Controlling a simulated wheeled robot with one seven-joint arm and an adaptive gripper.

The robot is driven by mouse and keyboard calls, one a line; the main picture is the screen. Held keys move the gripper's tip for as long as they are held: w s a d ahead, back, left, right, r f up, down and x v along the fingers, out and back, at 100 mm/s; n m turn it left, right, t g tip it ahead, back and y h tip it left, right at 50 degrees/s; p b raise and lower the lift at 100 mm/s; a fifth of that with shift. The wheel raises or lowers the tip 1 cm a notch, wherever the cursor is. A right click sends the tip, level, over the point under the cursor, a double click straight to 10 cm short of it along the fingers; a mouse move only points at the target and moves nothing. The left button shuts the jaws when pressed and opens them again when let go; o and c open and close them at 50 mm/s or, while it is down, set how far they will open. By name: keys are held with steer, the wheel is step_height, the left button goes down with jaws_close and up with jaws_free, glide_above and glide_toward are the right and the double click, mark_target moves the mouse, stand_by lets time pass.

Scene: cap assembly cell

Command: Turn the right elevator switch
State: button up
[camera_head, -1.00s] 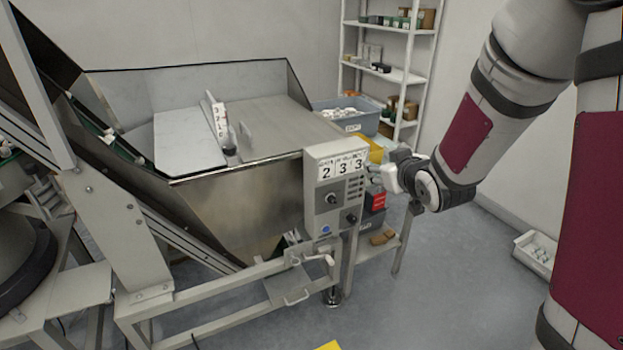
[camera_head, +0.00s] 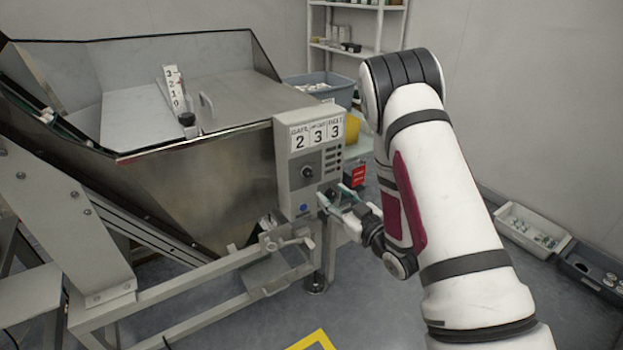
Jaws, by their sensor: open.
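A grey control box (camera_head: 305,165) stands at the right front corner of the metal hopper, with labels reading 2, 3, 3. An upper black rotary knob (camera_head: 307,171) sits mid-panel. A lower right black knob (camera_head: 330,193) sits near the box's lower right edge, partly covered by my fingers. A blue button (camera_head: 304,207) is at lower left. My gripper (camera_head: 335,200) is open, its fingers at the lower right knob. I cannot tell whether they touch it. My arm comes in from the right.
The hopper (camera_head: 200,180) and its frame fill the left. A red box (camera_head: 358,174) sits just behind my gripper. A shelf (camera_head: 380,25) and a grey-blue bin (camera_head: 325,88) stand behind. Trays (camera_head: 530,230) lie on the floor at right. Floor is open in front.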

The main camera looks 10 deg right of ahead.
mark_target(310, 175)
steer(key=b+x, duration=0.1)
steer(key=x, duration=1)
steer(key=shift+w, duration=0.15)
jaws_close()
